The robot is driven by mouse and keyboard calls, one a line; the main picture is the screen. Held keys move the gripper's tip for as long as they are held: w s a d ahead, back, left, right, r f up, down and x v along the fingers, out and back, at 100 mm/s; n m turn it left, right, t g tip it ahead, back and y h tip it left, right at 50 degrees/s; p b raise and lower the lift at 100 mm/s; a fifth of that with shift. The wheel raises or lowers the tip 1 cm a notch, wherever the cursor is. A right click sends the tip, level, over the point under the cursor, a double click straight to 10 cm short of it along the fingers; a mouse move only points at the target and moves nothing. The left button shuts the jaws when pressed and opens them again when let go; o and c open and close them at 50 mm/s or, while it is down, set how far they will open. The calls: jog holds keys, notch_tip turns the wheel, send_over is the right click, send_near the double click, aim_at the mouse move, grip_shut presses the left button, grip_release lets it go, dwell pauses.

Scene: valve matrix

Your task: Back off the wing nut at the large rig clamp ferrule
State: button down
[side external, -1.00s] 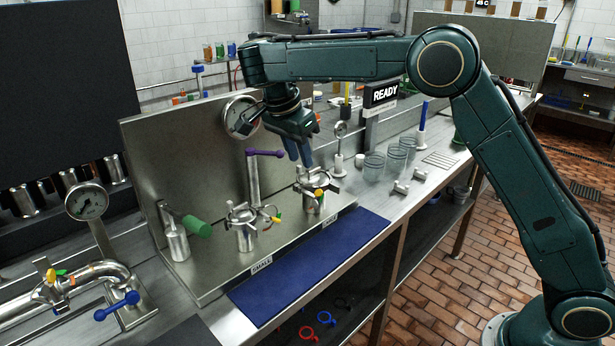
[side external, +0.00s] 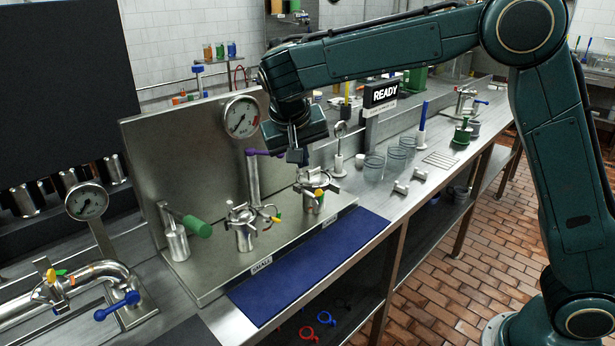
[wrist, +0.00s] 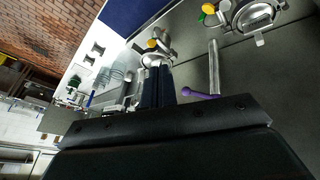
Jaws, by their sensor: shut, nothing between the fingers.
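Two clamp ferrules stand on the steel rig. The right one (side external: 312,201) has a yellow wing nut (side external: 319,192) on its near side; I take it for the large one, as a label that seems to read SMALL is by the left one (side external: 244,238). My gripper (side external: 296,156) is shut and empty, above and slightly behind the right ferrule. In the wrist view the shut fingers (wrist: 158,72) point at this ferrule and overlap its clamp, with its yellow wing nut (wrist: 152,43) just beyond the tips. I cannot tell whether they touch.
A purple-handled valve (side external: 262,154) rises between the ferrules, close to my gripper. A gauge (side external: 241,117) is on the back panel. A green handle (side external: 197,226) sticks out at left. Glass beakers (side external: 374,166) stand to the right. The blue mat (side external: 310,265) in front is clear.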

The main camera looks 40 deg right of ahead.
jog(key=n, duration=0.1)
jog(key=s+a+n, duration=0.1)
jog(key=n, duration=0.1)
jog(key=n+t, duration=0.1)
jog(key=shift+s+a+f+n, duration=0.15)
jog(key=shift+a+f+n, duration=0.1)
jog(key=shift+n, duration=0.15)
send_near(315, 196)
notch_tip(315, 196, down, 3)
jog(key=w+a, duration=0.1)
jog(key=w, duration=0.1)
jog(key=shift+s+d+f, duration=0.1)
jog(key=shift+d+f, duration=0.3)
jog(key=shift+d, duration=0.4)
jog(key=shift+d+f, duration=0.4)
jog(key=shift+d, duration=0.45)
